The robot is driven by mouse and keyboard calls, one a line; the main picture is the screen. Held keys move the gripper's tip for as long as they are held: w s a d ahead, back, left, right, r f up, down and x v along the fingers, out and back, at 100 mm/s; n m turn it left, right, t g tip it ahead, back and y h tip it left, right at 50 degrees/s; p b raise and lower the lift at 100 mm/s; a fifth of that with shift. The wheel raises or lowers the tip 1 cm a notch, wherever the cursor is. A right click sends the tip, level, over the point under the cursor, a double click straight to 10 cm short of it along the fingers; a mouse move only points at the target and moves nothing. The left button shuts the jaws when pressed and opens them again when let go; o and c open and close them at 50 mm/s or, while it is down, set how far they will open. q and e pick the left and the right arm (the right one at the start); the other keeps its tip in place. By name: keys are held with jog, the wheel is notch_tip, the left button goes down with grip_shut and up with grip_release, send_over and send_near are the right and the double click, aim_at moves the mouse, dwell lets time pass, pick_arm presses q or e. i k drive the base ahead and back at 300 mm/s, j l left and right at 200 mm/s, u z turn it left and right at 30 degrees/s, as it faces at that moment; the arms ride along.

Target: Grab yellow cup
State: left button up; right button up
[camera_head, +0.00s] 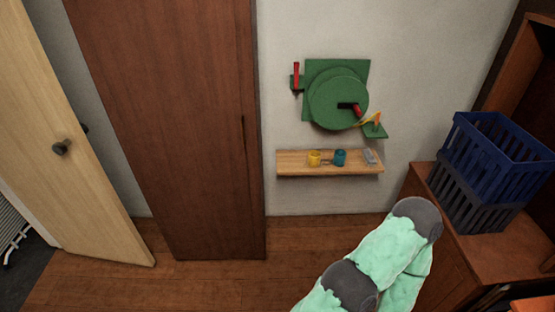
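A small yellow cup (314,158) stands on a narrow wooden wall shelf (300,169), left of its middle. A teal-blue cup (340,157) stands on the same shelf, close to its right. Something small, too small to make out, lies between the two cups. One of my arms, pale green with grey joints, reaches into the lower right of the view, well below and to the right of the shelf. Its gripper does not show. My other gripper is not in view either.
A green board with a round disc (325,105) hangs on the wall above the shelf. A grey item (369,156) is at the shelf's right end. A blue crate (487,148) stands on a grey crate (462,200) on a wooden cabinet. A dark wooden door is left.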

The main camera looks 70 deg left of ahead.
aim_at(314, 158)
jog(key=u, duration=2.2)
